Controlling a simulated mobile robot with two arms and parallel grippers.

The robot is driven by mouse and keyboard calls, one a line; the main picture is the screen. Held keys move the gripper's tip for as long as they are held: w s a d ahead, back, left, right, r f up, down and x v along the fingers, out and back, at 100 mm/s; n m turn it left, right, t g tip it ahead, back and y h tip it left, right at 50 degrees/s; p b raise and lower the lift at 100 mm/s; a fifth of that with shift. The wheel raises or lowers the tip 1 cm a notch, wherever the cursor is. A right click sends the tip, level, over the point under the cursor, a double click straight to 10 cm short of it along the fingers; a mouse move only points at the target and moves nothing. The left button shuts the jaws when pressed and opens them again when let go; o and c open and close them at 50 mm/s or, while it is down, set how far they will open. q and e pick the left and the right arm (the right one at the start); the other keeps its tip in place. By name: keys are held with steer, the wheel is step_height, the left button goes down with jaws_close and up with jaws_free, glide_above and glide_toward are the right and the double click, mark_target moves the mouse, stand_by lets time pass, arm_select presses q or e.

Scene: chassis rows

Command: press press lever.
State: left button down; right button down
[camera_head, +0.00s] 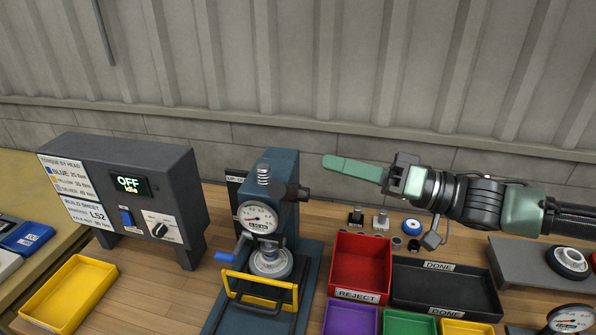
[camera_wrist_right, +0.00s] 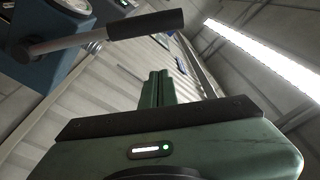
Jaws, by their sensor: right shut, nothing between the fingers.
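The press (camera_head: 281,165) is a blue column with a round dial gauge (camera_head: 257,218), standing on a blue base. Its press lever (camera_head: 297,193) shows as a short dark grip at the upper right of the column. In the right wrist view the lever (camera_wrist_right: 145,25) is a black grip on a silver rod coming out of the blue body. My right gripper (camera_head: 327,162) comes in from the right with its green fingers shut and empty, pointing left. The fingertips appear above and right of the lever grip, apart from it. In the wrist view the fingers (camera_wrist_right: 157,78) lie below the grip. My left gripper is out of view.
A yellow guard bar (camera_head: 259,281) is at the press front. A grey control box (camera_head: 128,190) reading OFF stands left. A red reject bin (camera_head: 359,264) and a black done tray (camera_head: 447,289) sit right. Small parts stand behind the bins. A corrugated wall is behind.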

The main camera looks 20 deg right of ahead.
steer(key=r+p, duration=0.1)
steer(key=p, duration=0.2)
glide_above(294, 193)
steer(key=w, duration=0.3)
steer(key=shift+s+d+r, duration=0.15)
steer(key=shift+d+r, duration=0.05)
steer(key=shift+d, duration=0.25)
steer(key=s+f, duration=0.2)
steer(key=f, duration=0.1)
steer(key=shift+s+a+f, duration=0.15)
steer(key=shift+s+f, duration=0.15)
steer(key=shift+s, duration=0.1)
